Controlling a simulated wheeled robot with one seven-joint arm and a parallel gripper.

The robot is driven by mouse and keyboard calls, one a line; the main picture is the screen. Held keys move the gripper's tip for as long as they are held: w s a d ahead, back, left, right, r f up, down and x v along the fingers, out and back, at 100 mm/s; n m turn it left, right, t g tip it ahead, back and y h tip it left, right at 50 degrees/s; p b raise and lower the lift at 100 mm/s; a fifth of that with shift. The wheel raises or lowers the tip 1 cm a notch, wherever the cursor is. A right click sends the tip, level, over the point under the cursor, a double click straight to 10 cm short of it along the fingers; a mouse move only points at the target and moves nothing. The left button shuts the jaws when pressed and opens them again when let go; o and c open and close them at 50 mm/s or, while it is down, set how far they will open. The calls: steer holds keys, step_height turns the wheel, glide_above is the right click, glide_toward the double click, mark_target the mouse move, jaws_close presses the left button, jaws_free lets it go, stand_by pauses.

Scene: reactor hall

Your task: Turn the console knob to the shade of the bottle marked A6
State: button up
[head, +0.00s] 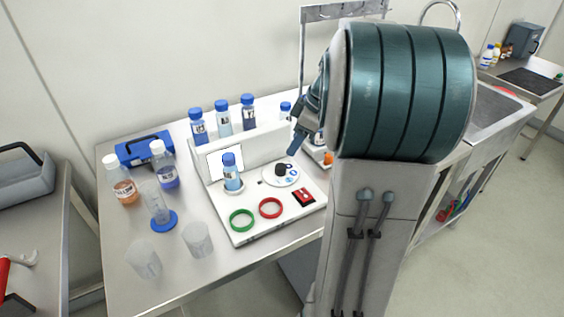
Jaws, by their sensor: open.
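The console (284,225) is a white panel on the steel table. Its black knob (281,169) sits on a round white dial (290,181) with small bluish patches. Several blue-capped bottles stand in a row behind the console's white upright, among them a dark blue one (198,130), a paler one (223,122) and another dark blue one (248,117). A light blue bottle (232,180) stands on the console, left of the knob. Labels are too small to read surely, so I cannot tell which is A6. My gripper (298,138) is open above and right of the knob, mostly hidden by my arm.
A sink (500,115) is right.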

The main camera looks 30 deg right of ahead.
mark_target(281, 166)
steer(key=x, duration=0.9)
steer(key=shift+f, duration=0.2)
steer(key=c, duration=1)
